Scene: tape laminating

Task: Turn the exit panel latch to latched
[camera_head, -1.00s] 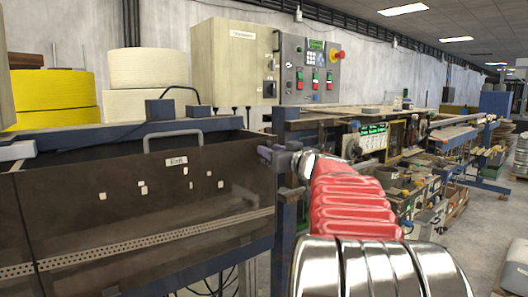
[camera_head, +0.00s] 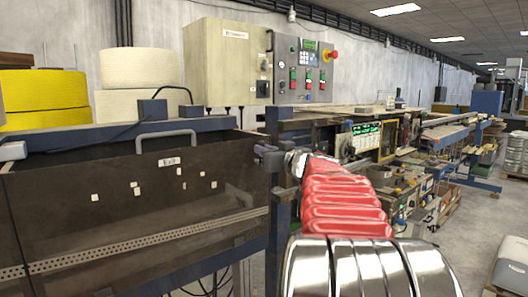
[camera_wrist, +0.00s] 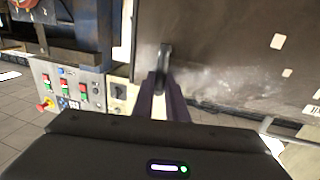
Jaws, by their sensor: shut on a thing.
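The exit panel (camera_head: 110,220) is a dark, see-through brown sheet with an "Exit" label (camera_head: 169,161) and a grey handle at its top. It also fills the right of the wrist view (camera_wrist: 225,70). My gripper (camera_head: 267,155) is at the panel's upper right corner. In the wrist view, its purple fingers (camera_wrist: 165,97) are closed on the dark latch (camera_wrist: 165,57), a short lever standing upright in that picture, beside the panel's edge. In the head view the latch is too small and too covered by my gripper to make out its angle.
A control box (camera_head: 305,70) with coloured buttons and a red knob stands behind the panel. A beige cabinet (camera_head: 225,62) is left of it. Yellow (camera_head: 45,95) and cream rolls stand at the back left. A blue frame post (camera_head: 282,225) stands close beside my arm.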

